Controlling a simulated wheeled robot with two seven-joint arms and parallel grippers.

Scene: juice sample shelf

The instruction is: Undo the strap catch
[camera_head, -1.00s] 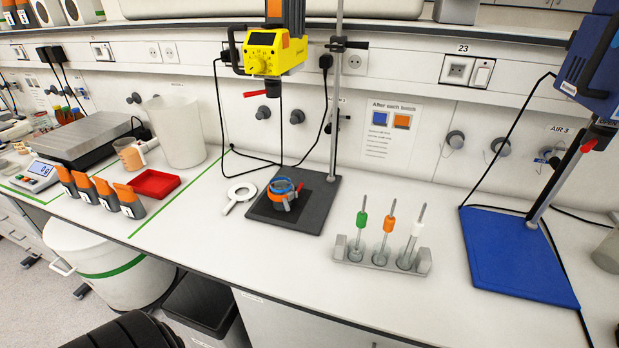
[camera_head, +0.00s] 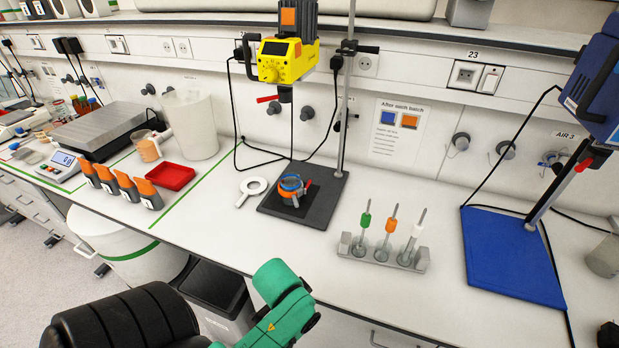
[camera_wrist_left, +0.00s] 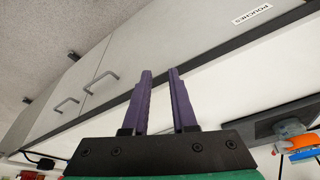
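A small ring-shaped holder with a blue rim and an orange band (camera_head: 291,188) sits on the black stand plate (camera_head: 318,213), below the yellow stirrer head (camera_head: 284,62). A red piece shows at its right side; the catch itself is too small to make out. My left gripper (camera_wrist_left: 160,72) has two purple fingers, apart with nothing between them. In the left wrist view the orange and blue holder (camera_wrist_left: 298,147) is at the right edge, well off the fingers. My green left arm shows at the bottom of the head view, in front of the bench; its fingers are not visible there.
A white magnifier-shaped ring (camera_head: 252,189) lies left of the plate. A rack (camera_head: 383,257) with three coloured-collar tools stands to the right, before a blue stand plate (camera_head: 512,255). Orange-capped bottles (camera_head: 121,184) and a red tray (camera_head: 170,177) are left.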

